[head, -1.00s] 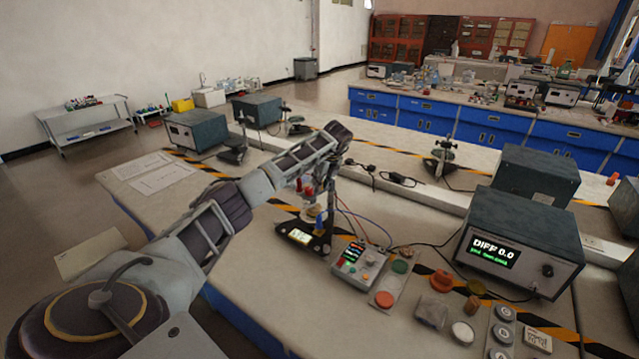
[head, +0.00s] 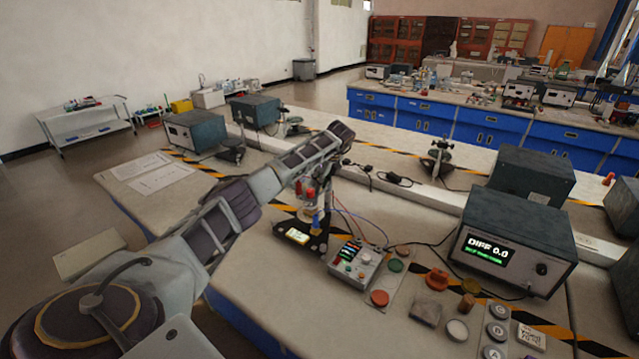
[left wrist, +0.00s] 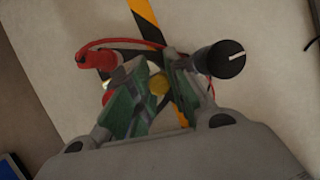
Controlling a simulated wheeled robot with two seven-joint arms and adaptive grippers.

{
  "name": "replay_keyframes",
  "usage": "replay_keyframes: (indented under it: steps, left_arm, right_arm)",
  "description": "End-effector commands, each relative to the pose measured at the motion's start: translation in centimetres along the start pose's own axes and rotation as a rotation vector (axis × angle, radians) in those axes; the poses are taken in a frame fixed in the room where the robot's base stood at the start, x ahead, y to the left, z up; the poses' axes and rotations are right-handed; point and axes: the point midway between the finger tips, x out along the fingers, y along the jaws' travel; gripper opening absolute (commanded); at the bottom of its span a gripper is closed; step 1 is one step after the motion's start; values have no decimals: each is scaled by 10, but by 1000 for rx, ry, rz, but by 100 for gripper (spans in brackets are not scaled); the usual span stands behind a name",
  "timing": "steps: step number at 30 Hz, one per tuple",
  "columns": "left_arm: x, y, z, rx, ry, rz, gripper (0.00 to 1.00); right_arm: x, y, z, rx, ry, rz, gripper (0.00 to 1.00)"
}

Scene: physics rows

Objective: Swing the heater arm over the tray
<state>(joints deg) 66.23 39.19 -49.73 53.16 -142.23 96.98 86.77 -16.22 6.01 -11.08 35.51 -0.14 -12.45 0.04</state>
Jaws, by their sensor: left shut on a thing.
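A small apparatus with a dark base and lit display (head: 298,236) stands on the near bench. Red parts (head: 310,192) rise above it, with a pale round part below that may be the tray. My left gripper (head: 326,192) points down over the apparatus and partly hides it. In the left wrist view its green-padded fingers (left wrist: 158,95) are closed around a small yellow knob (left wrist: 158,83), which may belong to the heater arm. A red fitting (left wrist: 97,60) is left of the fingers and a black knob with a white line (left wrist: 222,58) is right. My right gripper is out of view.
A control box with buttons (head: 355,262) sits right of the apparatus, wires trailing behind. A large instrument reading DIFF 0.0 (head: 515,243) stands farther right. Small coloured pots and blocks lie between. The bench left of the apparatus is mostly clear, with papers (head: 150,172).

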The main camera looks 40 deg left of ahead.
Motion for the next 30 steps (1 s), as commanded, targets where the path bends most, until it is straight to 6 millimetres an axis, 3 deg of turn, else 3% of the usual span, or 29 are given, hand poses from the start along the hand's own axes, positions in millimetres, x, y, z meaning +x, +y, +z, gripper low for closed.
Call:
replay_keyframes:
  steps: [2,3,5,12,20,30]
  left_arm:
    - [-1,0,-1,0,2,-2,0]
    - [-1,0,-1,0,2,-2,21]
    - [-1,0,-1,1,2,-2,26]
    - [0,0,0,1,1,-1,26]
    - [-7,0,0,1,1,-2,26]
    - [-47,-1,0,1,1,-3,26]
  right_arm:
    - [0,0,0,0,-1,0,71]
    - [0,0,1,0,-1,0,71]
    - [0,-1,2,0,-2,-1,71]
    - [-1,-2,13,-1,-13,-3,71]
    - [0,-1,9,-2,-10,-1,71]
    - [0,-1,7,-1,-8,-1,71]
